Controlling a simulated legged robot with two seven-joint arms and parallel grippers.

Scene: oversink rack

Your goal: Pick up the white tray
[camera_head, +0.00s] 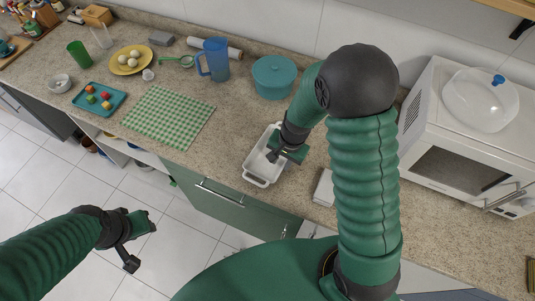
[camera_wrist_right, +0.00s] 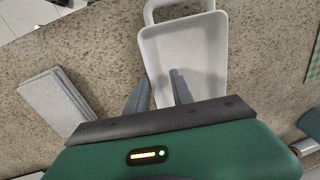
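The white tray (camera_head: 251,173) is a rectangular dish with loop handles, lying on the counter near its front edge. My right gripper (camera_head: 283,152) is over it in the head view and hides part of it. In the right wrist view the tray (camera_wrist_right: 197,42) lies past the fingers. There my right gripper (camera_wrist_right: 159,80) is open. One finger appears over the tray's inside and the other just outside its long side wall; whether they touch it I cannot tell. My left gripper (camera_head: 139,243) is open and empty, above the floor in front of the cabinets.
A teal pot (camera_head: 273,78) stands behind the tray. A pale flat block (camera_head: 324,188) lies to its right, also in the wrist view (camera_wrist_right: 58,101). A white microwave (camera_head: 465,145) is farther right. A checkered cloth (camera_head: 168,117) and blue pitcher (camera_head: 216,60) are left.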

